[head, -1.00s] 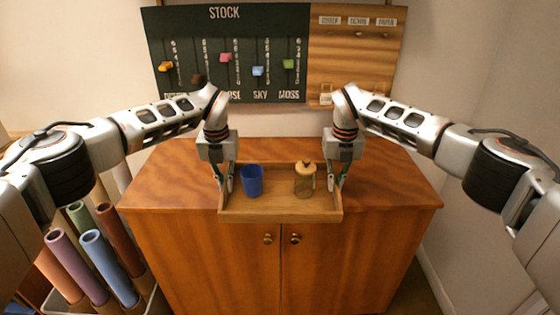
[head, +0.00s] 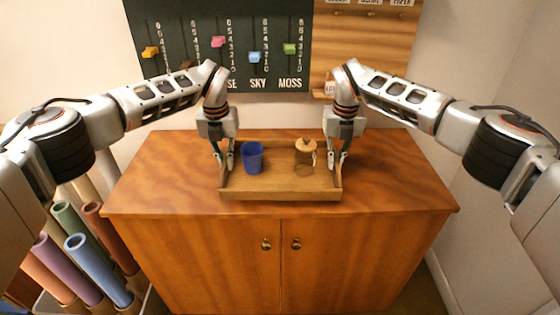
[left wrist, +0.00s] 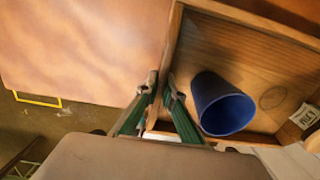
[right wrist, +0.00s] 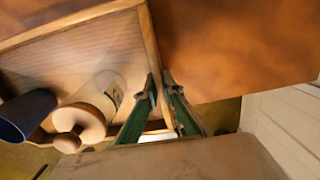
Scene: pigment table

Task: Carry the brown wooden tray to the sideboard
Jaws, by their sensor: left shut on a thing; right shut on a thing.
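The brown wooden tray (head: 280,195) is level at the front middle of the sideboard top (head: 400,185). I cannot tell whether it rests on the top or hangs just above it. A blue cup (head: 252,158) stands upright in its left half, and a jar with a wooden lid (head: 305,158) stands in its right half. My left gripper (head: 222,170) is shut on the tray's left wall, seen also in the left wrist view (left wrist: 163,85). My right gripper (head: 337,170) is shut on the right wall, seen also in the right wrist view (right wrist: 160,85).
A dark stock board (head: 220,45) with coloured sliders and a wooden panel (head: 365,45) hang on the wall behind. Coloured rolls (head: 85,255) stand in a bin left of the sideboard. The sideboard top is bare on both sides of the tray.

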